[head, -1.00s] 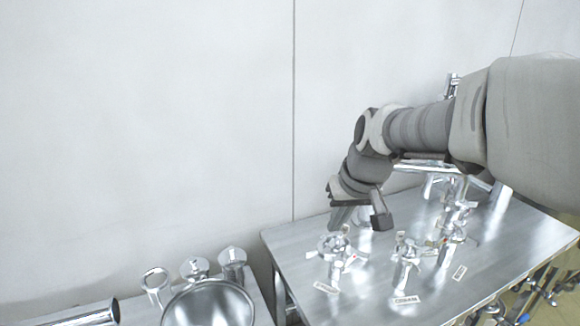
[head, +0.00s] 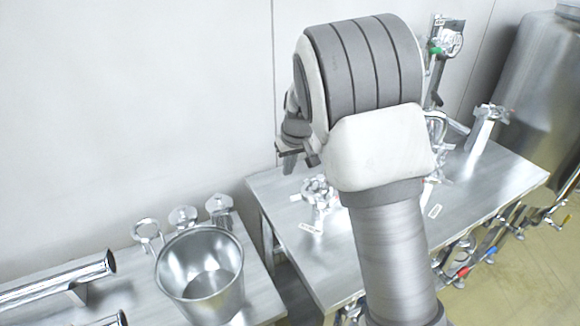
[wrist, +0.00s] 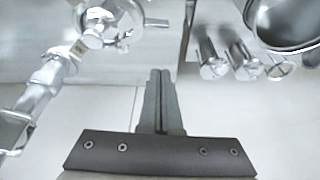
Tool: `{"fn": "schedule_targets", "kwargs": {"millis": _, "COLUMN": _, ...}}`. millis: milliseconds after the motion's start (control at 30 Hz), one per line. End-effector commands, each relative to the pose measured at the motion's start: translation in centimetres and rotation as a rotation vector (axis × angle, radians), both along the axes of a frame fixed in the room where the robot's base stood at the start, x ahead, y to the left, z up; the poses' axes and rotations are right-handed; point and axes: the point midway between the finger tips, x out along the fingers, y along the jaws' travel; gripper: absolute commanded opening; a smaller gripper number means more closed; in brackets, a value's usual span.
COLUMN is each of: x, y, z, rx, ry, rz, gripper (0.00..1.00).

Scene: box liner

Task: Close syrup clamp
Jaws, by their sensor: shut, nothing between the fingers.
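Several shiny metal clamp fittings stand on the right steel table (head: 468,203). I cannot tell which one is the syrup clamp, as the labels are too small to read. The nearest to my gripper is a clamp fitting (head: 318,192) near the table's left edge, with a white label (head: 311,228) in front. In the wrist view a round clamp (wrist: 108,22) shows at upper left. My gripper (head: 298,160) is above and left of that fitting in the head view. In the wrist view the fingers (wrist: 162,75) are together, empty and apart from the clamp. My arm hides other fittings.
A second table (head: 130,262) at lower left holds a metal bucket (head: 200,265), several small fittings (head: 183,216) and a pipe (head: 60,280). A narrow gap separates the tables. The wall (head: 140,110) is close behind. A large tank (head: 545,90) stands at far right.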

Motion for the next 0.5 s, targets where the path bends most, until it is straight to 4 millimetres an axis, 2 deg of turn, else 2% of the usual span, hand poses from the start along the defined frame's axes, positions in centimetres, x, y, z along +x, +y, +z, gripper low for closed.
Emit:
{"fn": "schedule_targets", "kwargs": {"millis": 100, "x": 0.8, "y": 0.2, "z": -2.5, "rx": -0.001, "ry": 0.004, "rz": 0.0, "gripper": 0.0}}
{"fn": "schedule_targets", "kwargs": {"millis": 333, "x": 2.2, "y": 0.7, "z": -6.8, "rx": -0.001, "ry": 0.003, "rz": -0.001, "gripper": 0.0}}
{"fn": "schedule_targets", "kwargs": {"millis": 500, "x": -0.1, "y": 0.0, "z": -6.2, "rx": 0.002, "ry": 0.0, "rz": -0.002, "gripper": 0.0}}
